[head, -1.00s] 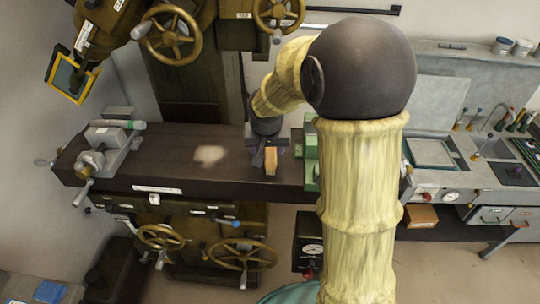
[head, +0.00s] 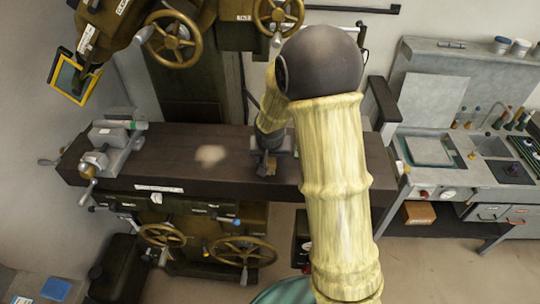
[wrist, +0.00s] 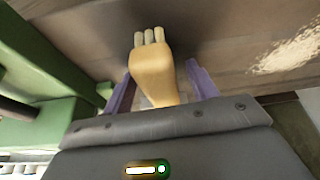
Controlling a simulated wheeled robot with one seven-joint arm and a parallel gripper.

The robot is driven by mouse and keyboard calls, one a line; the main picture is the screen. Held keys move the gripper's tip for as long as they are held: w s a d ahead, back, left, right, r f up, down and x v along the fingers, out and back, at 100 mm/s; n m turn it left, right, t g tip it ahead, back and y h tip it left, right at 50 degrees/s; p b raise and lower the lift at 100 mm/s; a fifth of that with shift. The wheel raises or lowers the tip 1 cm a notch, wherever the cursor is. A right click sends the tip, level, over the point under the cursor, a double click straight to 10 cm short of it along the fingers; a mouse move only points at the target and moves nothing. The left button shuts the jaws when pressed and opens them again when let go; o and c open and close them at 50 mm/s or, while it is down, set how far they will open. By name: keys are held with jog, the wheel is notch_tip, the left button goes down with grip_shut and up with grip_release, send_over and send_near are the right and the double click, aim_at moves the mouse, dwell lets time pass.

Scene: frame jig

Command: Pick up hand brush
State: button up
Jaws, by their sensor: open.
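The hand brush (wrist: 153,80) has a tan wooden body and several pale bristle tufts at its far end. In the wrist view it lies between the two purple fingers of my gripper (wrist: 160,84), its near end running down towards the palm. Gaps show between the brush and both fingers, so the jaws are open around it and not clamped. In the head view my gripper (head: 266,163) is low over the dark machine table; the brush cannot be clearly made out there.
A green block (wrist: 40,135) stands close on the left in the wrist view. The machine table (head: 180,172) carries a grey vise (head: 112,145) at its left end and a pale dusty patch (head: 210,154). Handwheels (head: 172,37) hang above. A grey workbench (head: 450,180) stands at right.

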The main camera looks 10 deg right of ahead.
jog(key=shift+w+f, duration=0.1)
jog(key=shift+f, duration=0.1)
dwell(0.4)
jog(key=c, duration=1.1)
jog(key=shift+r, duration=0.1)
notch_tip(320, 180, up, 10)
jog(key=shift+f+b, duration=0.1)
jog(key=shift+b, duration=0.8)
jog(key=shift+o, duration=1)
jog(key=shift+c, duration=0.4)
